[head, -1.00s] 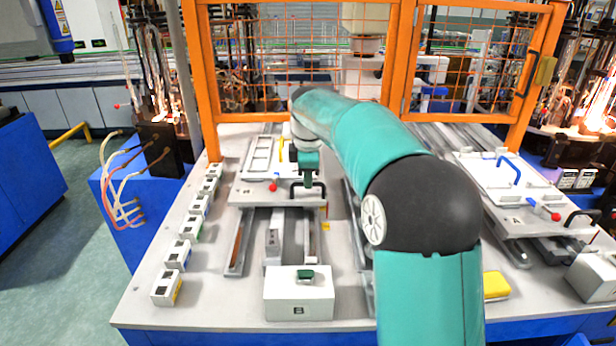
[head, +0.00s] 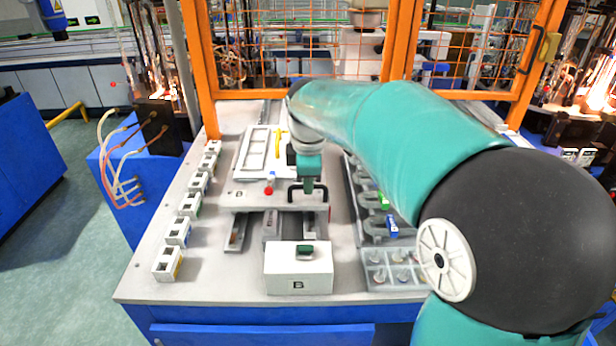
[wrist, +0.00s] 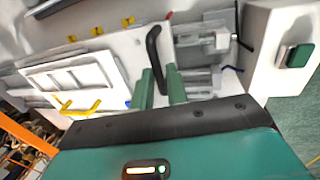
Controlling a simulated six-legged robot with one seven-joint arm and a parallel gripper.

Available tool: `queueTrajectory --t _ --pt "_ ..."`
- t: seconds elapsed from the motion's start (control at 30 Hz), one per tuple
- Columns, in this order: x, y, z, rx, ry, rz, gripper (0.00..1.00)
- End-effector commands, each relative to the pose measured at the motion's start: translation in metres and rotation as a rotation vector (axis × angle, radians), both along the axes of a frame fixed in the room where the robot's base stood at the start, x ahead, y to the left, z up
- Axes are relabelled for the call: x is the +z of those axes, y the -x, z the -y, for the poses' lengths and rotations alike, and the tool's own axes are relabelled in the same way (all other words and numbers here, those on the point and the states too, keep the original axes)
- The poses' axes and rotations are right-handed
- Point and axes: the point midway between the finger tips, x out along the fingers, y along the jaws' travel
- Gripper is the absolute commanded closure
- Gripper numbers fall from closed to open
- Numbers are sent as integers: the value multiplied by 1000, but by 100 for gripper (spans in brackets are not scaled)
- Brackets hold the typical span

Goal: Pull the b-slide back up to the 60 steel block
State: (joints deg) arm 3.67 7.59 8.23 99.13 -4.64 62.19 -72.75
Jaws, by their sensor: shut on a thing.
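The b-slide (head: 240,198) is a grey plate marked B. It sits on rails on the bench, behind the white box marked B (head: 298,281). A strip of rail shows between slide and box. My gripper (head: 309,187) is at the slide's right front and shut on its black handle (head: 292,195). In the wrist view, the green fingers of my gripper (wrist: 161,82) stand on either side of the lower part of the black handle (wrist: 154,48). Grey metal parts (wrist: 215,41) show beyond the handle; I cannot tell which is the 60 steel block.
A white framed plate (head: 243,160) and a red knob (head: 269,190) are on the slide. A row of small white blocks (head: 178,232) lines the bench's left side. A grey tray (head: 390,276) lies to the right. Orange fencing (head: 200,70) stands behind.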

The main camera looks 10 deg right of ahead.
Motion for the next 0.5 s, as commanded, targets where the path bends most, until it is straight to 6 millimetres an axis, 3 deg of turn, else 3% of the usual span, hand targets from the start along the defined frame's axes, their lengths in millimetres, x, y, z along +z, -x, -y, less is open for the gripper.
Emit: queueTrajectory --t 0.03,0.07,0.13,0.5 --pt "-1 4 -2 2 -1 -13 100" --pt "-1 4 -2 2 -1 -13 82" --pt "-1 4 -2 3 -1 -12 68" --pt "4 3 -1 1 0 -7 67"
